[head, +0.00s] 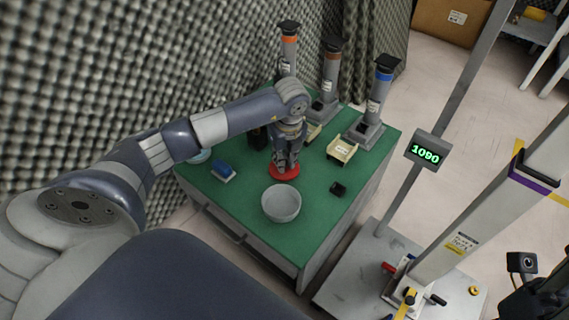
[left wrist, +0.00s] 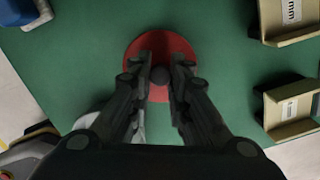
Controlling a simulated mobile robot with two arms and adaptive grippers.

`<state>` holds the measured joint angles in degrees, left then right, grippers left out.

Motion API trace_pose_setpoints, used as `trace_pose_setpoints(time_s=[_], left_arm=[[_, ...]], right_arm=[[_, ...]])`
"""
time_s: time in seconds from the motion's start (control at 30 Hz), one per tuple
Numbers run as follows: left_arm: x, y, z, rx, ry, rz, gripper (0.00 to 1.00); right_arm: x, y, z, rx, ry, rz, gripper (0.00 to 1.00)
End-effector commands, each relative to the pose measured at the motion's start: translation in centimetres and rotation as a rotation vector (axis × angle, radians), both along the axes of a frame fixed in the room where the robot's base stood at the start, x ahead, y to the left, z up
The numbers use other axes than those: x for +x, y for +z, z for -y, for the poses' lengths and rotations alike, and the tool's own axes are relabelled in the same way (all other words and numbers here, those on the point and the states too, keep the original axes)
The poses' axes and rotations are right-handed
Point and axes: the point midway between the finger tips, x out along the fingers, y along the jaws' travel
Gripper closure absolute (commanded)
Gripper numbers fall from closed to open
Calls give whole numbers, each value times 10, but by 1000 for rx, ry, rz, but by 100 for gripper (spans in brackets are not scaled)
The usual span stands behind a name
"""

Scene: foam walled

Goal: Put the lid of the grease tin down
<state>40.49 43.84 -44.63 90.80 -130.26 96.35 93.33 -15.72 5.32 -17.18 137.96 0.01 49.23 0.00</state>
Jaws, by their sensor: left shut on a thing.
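The red round lid (head: 285,175) with a dark knob is at the middle of the green table. In the left wrist view the lid (left wrist: 133,56) lies between and beyond my fingers, with its knob (left wrist: 160,75) in the middle. My left gripper (head: 285,163) points down and is shut on the knob; it also shows in the left wrist view (left wrist: 160,82). I cannot tell whether the lid touches the table or whether anything is under it.
A grey bowl (head: 281,204) stands in front of the lid on the green table (head: 240,205). A blue-topped block (head: 222,171) is left, a cream bin (head: 341,150) and a small black item (head: 338,189) are right. Several dispensers, one blue-topped (head: 374,100), stand behind.

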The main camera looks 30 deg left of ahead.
Motion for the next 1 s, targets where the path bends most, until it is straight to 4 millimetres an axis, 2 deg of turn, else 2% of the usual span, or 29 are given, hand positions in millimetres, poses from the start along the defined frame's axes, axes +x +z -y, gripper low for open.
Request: trace_pose_setpoints(time_s=[0.07, 0.47, 0.5, 0.57, 0.87, 1.0], left_arm=[[1, -8, 0, 0, 1, 2, 99], [1, -11, 0, 1, 1, 3, 99], [1, -11, 0, 0, 1, 4, 78], [1, -11, 0, 0, 1, 4, 65], [0, -11, 0, 1, 1, 3, 63], [0, -4, 0, 0, 1, 4, 63]], right_arm=[[1, 0, 0, -1, -1, 12, 60], [2, 1, -1, -3, -1, 15, 60], [2, 2, -1, -3, -1, 17, 60], [2, 2, -1, -4, -1, 16, 60], [2, 2, -1, -3, -1, 17, 60], [1, 6, -1, -2, 0, 19, 60]])
